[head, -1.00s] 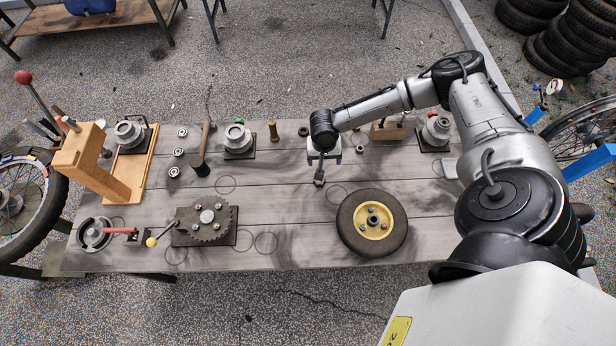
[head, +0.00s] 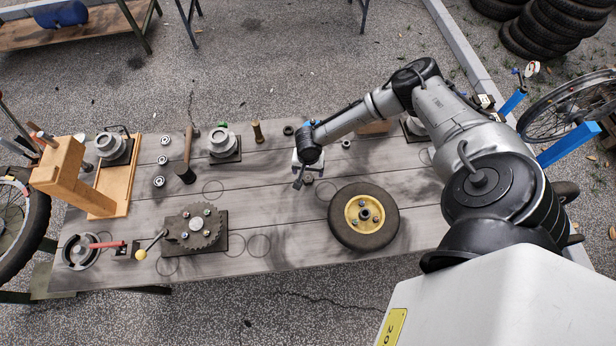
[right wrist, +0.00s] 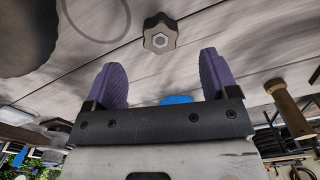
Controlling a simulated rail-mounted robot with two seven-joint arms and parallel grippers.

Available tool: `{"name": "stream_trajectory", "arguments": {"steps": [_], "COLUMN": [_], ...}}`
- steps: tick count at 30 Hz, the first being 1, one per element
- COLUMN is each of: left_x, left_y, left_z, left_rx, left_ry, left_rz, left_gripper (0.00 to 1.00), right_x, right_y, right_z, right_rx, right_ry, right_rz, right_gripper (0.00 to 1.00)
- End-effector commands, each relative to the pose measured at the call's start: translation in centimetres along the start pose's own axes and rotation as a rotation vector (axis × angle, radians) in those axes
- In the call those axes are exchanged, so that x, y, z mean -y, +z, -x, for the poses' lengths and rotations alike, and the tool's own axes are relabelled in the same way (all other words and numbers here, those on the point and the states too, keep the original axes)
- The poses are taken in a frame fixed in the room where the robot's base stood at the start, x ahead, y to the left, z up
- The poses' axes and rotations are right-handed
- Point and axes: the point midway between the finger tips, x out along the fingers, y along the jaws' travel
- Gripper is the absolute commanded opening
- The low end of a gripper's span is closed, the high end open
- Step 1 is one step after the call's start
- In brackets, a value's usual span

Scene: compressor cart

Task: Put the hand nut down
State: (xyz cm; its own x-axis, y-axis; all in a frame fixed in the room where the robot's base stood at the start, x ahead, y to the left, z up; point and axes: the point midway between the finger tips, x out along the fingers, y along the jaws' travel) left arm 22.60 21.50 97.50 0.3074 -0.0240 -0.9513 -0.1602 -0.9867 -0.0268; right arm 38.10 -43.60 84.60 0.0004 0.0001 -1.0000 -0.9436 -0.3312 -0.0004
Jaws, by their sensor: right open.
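The hand nut is a dark lobed knob with a hex centre (right wrist: 160,33). It lies on the grey board table, beyond my right fingertips in the right wrist view and apart from them. In the head view it is a small dark spot (head: 308,180) just right of my right gripper (head: 298,184). In the right wrist view that gripper (right wrist: 160,65) is open, with two purple-padded fingers and nothing between them. My left gripper is not in view.
A small wheel with a yellow hub (head: 338,220) lies to the right of the nut. A toothed disc (head: 188,236) on a dark plate and a hammer (head: 186,172) lie to the left. The boards between the toothed disc and the wheel are mostly clear.

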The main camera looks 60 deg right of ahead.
Motion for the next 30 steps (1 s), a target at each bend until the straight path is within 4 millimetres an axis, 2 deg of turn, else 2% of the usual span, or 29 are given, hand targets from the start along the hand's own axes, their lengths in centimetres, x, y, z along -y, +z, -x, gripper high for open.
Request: {"name": "stream_trajectory", "arguments": {"steps": [12,23,30], "left_x": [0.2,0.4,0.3], "left_y": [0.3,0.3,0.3], "left_z": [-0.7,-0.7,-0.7], "left_rx": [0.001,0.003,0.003], "left_ry": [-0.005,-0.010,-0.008], "left_rz": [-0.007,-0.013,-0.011], "left_gripper": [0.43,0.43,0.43], "right_x": [0.1,0.1,0.1], "right_y": [0.1,0.1,0.1], "right_z": [-4.6,-5.2,-5.2], "right_rx": [0.000,0.000,0.000], "right_ry": [0.001,0.000,0.000], "right_rz": [0.000,0.001,0.001], "right_gripper": [0.80,0.80,0.57]}}
